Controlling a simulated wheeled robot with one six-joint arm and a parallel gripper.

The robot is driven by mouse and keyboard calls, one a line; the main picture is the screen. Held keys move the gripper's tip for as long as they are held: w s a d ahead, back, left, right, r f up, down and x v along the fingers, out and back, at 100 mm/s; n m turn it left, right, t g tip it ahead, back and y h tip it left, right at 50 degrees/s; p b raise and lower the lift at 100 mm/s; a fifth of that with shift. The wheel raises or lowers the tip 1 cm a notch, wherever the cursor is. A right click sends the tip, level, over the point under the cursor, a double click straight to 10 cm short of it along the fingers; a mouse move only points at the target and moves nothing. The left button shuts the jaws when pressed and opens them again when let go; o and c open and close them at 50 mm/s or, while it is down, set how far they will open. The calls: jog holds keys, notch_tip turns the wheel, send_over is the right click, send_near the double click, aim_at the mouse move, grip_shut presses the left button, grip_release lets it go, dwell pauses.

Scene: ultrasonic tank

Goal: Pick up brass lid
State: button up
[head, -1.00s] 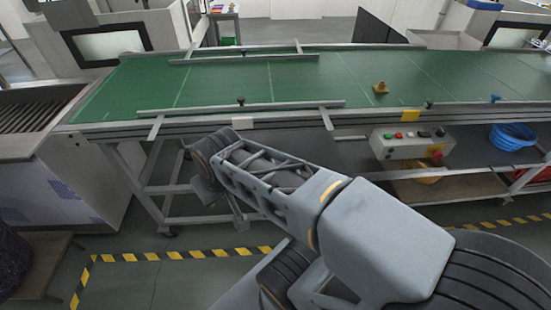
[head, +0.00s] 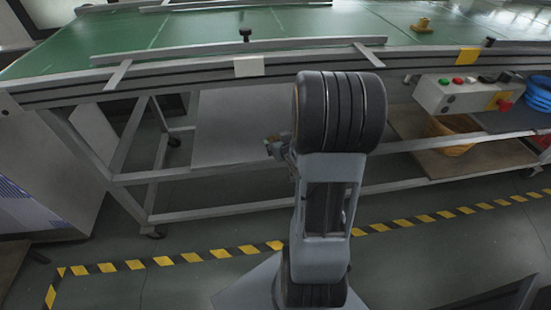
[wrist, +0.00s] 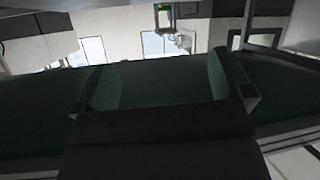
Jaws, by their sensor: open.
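The brass lid (head: 423,25) is a small brass-coloured piece with a raised knob. It sits on the green conveyor belt near the top right of the head view. I cannot make it out in the wrist view. My gripper (wrist: 160,80) shows in the wrist view with its two fingers wide apart and nothing between them. In the head view my gripper is mostly hidden behind my arm, left of and below the lid, well apart from it.
The green conveyor (head: 200,32) spans the back, with metal guide rails (head: 240,49) along its near side. A control box (head: 465,94) with buttons hangs under its right part. Striped tape marks the floor.

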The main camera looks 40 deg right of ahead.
notch_tip(320, 180, down, 9)
jog(key=s+d+t+b, duration=0.2)
jog(key=d+b, duration=0.1)
jog(key=b, duration=0.4)
send_near(276, 138)
jog(key=w, duration=0.1)
jog(key=w+d+f, duration=0.1)
jog(key=shift+w+f+m+t, duration=0.25)
jog(key=shift+w+m+t, duration=0.15)
jog(key=b+x, duration=0.1)
jog(key=x, duration=0.3)
jog(key=shift+w+a+f+b, duration=0.1)
jog(key=shift+w+b, duration=0.1)
jog(key=shift+b, duration=0.1)
jog(key=shift+w, duration=0.45)
jog(key=shift+c, duration=0.3)
jog(key=c, duration=1.2)
